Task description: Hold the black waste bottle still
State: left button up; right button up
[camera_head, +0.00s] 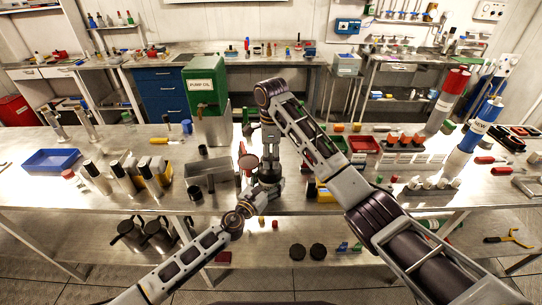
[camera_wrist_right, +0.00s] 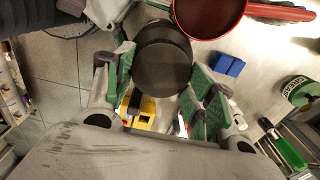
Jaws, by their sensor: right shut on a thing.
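The black waste bottle (camera_wrist_right: 162,62) shows in the right wrist view as a dark round top between the green-padded fingers of my right gripper (camera_wrist_right: 160,95). The right gripper is shut on it. In the head view my right arm comes down from above to the gripper (camera_head: 268,172) over the middle of the bench; there the bottle is hard to make out among the dark arm parts. My left arm comes in from the lower left and ends close to the right gripper. Its fingers are not clear.
A red round dish (camera_wrist_right: 208,14) is close beside the bottle; a red disc (camera_head: 248,162) shows there in the head view. A metal tray (camera_head: 212,172) lies to the left, before the green pump oil box (camera_head: 204,82). A blue tray (camera_head: 52,160) lies further left.

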jog(key=m, duration=0.8)
jog(key=shift+s, duration=0.1)
dwell(0.3)
jog(key=o, duration=0.6)
jog(key=shift+o, duration=0.2)
jog(key=shift+r, duration=0.1)
jog(key=shift+c, duration=0.4)
